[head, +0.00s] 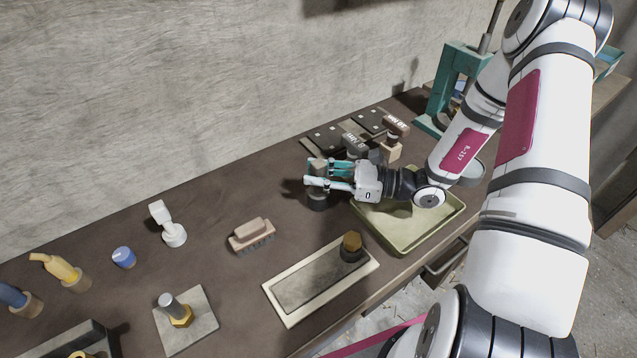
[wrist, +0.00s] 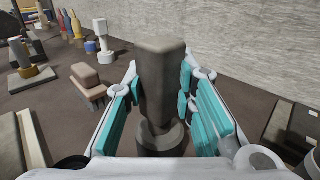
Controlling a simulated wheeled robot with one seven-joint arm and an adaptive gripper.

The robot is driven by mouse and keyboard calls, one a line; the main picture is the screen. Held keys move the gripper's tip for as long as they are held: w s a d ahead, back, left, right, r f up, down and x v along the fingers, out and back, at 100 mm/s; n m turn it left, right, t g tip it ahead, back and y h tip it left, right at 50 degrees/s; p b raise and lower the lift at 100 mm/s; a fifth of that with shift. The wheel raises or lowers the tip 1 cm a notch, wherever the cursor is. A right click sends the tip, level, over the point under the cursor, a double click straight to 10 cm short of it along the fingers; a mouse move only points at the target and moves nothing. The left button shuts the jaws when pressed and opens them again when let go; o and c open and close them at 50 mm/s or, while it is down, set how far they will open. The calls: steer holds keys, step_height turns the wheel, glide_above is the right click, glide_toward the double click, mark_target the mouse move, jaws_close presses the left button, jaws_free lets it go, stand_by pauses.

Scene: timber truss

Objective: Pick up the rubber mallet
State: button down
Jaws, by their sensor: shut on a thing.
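My gripper (head: 320,174) is shut around an upright grey-brown block-shaped thing (head: 317,164), apparently the rubber mallet. In the wrist view this thing (wrist: 162,75) stands between the teal finger pads of my gripper (wrist: 161,95), with its top above them. Its lower end meets a dark round base (wrist: 162,140), which also shows under the fingers in the head view (head: 318,202). I cannot tell whether the thing stands in this base or is one piece with it. The fingers hide part of its sides.
An olive tray (head: 437,229) lies under my wrist. Two labelled blocks (head: 352,146) (head: 396,127) stand just behind my gripper. The wall runs behind the bench.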

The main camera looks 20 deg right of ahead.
steer(key=shift+r, duration=0.1)
step_height(320, 180, up, 10)
steer(key=shift+f, duration=0.1)
stand_by(0.4)
steer(key=c, duration=1.9)
jaws_free()
jaws_close()
steer(key=shift+r+p, duration=1.4)
steer(key=shift+r, duration=1.15)
